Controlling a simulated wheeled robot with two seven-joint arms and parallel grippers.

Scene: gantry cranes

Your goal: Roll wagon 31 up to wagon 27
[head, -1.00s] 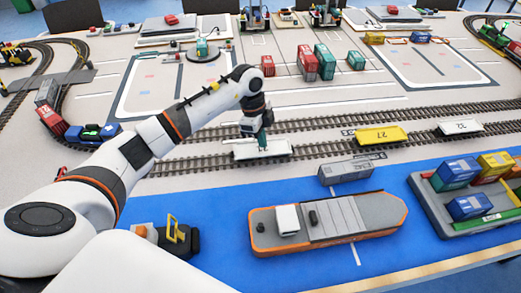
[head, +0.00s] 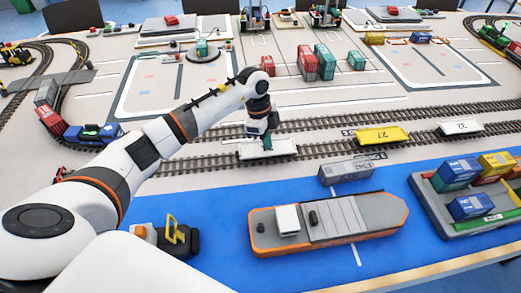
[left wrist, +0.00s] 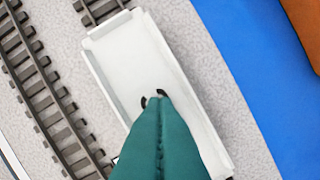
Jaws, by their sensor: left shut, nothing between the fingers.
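A white flat wagon (head: 266,149) stands on the near track, and my left gripper (head: 270,135) is at its deck. In the left wrist view the shut green fingers (left wrist: 158,105) reach down over the white wagon (left wrist: 125,55), their tips at dark marks on its deck. The fingers hide part of the marks, so I cannot read a number. The yellow wagon 27 (head: 381,137) stands farther right on the same track, with a clear gap between. Another white wagon (head: 460,127) stands beyond it. My right gripper does not show.
A grey container (head: 346,171) lies just in front of the near track. An orange-and-grey ship (head: 328,224) sits on the blue area, with a loaded barge (head: 470,190) to its right. A second track (head: 310,122) runs behind.

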